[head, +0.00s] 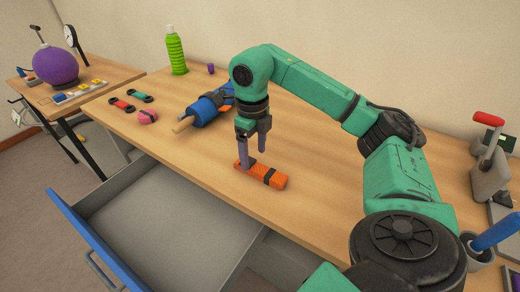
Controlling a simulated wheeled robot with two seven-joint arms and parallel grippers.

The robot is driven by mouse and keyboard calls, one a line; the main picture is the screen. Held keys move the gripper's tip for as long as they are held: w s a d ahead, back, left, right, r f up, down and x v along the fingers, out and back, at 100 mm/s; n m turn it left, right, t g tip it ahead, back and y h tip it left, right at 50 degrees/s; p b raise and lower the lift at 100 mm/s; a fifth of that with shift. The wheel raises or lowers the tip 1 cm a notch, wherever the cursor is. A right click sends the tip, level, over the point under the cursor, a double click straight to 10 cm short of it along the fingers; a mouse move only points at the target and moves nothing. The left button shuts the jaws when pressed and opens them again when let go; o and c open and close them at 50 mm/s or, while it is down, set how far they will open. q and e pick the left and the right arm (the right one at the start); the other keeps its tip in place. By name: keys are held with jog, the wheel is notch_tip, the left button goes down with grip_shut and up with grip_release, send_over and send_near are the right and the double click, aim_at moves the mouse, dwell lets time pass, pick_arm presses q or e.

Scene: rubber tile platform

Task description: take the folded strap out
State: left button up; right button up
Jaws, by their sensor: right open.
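The folded strap (273,178) is an orange bundle with dark bands. It lies flat on the wooden desk top (325,170), near the front edge and above the open drawer. My right gripper (258,158) points down over the strap's left end with its fingers apart. One finger is at the strap's left end; the other is behind it. I cannot tell whether they touch it. The drawer (160,215) has a blue front, is pulled out, and its visible inside is empty. My left gripper is not in view.
A blue roll with a wooden end (203,108) lies just behind and left of my right gripper. A green bottle (175,52) stands at the back. A grey device with a red handle (490,165) and a cup (478,250) stand at right. Small items lie at left.

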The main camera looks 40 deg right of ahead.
aim_at(254, 165)
jog(key=f, duration=0.3)
jog(key=shift+s+a, duration=0.1)
jog(key=shift+s, duration=0.15)
jog(key=shift+f, duration=0.15)
jog(key=shift+w, duration=0.15)
jog(key=shift+c, duration=0.3)
grip_shut()
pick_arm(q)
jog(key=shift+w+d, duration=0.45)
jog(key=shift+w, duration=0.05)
